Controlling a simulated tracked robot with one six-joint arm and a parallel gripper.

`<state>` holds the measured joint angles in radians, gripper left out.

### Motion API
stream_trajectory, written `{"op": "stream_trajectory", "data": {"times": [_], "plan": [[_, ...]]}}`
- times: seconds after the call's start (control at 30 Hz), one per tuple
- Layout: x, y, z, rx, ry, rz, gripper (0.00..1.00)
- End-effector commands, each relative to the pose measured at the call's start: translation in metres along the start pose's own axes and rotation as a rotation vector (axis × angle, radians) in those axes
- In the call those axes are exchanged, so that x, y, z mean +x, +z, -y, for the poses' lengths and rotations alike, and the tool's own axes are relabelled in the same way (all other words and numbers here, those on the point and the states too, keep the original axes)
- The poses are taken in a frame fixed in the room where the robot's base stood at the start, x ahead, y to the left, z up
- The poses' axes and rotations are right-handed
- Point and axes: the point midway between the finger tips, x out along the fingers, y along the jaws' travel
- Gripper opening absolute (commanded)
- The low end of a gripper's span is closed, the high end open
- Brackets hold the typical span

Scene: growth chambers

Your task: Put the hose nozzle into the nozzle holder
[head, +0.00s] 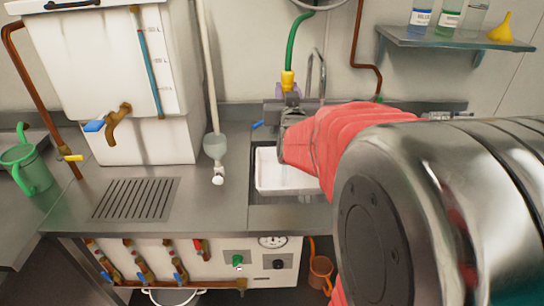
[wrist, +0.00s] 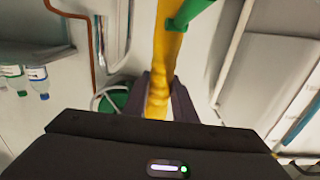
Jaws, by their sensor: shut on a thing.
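The hose nozzle (head: 288,80) is yellow, at the lower end of a green hose (head: 292,45), above the back of the sink. My gripper (head: 284,101) is shut on it, with the red-sleeved arm reaching in from the right. In the wrist view the yellow nozzle (wrist: 158,65) stands between the two dark fingers (wrist: 158,97), and the green hose (wrist: 188,12) leaves it at the top. The nozzle's lower end is hidden by my gripper. I cannot make out the nozzle holder for certain in either view.
A sink with a white basin (head: 270,172) lies below my gripper, beside a curved metal tap (head: 322,66). A white pipe with a grey cup (head: 215,146) stands left. A white tank (head: 110,70) and bottle shelf (head: 455,40) flank the area. The drainboard (head: 134,199) is clear.

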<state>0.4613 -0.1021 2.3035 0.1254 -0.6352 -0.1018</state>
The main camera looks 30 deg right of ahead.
Motion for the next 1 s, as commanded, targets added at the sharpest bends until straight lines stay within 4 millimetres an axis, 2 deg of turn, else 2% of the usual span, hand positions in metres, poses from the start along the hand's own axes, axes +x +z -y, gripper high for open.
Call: {"op": "stream_trajectory", "data": {"times": [1.0], "plan": [[0.000,-0.001,-0.058,0.000,0.002,-0.001,0.00]]}}
